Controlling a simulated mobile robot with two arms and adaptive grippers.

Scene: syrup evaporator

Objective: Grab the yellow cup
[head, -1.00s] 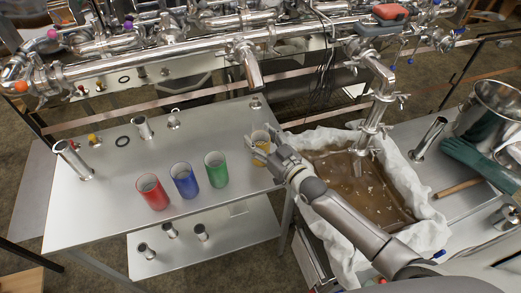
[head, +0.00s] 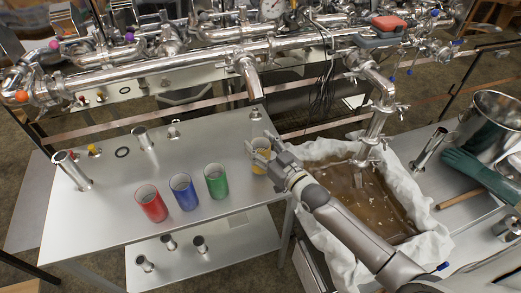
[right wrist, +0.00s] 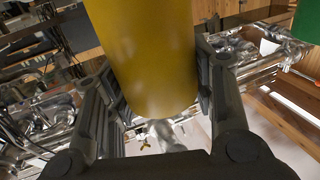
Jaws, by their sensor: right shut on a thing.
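The yellow cup (head: 261,144) is at the right edge of the grey metal table. My right gripper (head: 260,156) is shut on it, with fingers on both sides. In the right wrist view the yellow cup (right wrist: 145,55) fills the space between the two dark fingers of the right gripper (right wrist: 155,95). The fingers and palm hide part of the cup in the head view. I cannot tell whether its base touches the table. My left gripper is not in view.
Green (head: 216,181), blue (head: 185,192) and red (head: 151,204) cups stand in a row left of the yellow one. A metal spout (head: 249,78) hangs above the table (head: 100,215). A cloth-lined pan of brown liquid (head: 365,205) is to the right.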

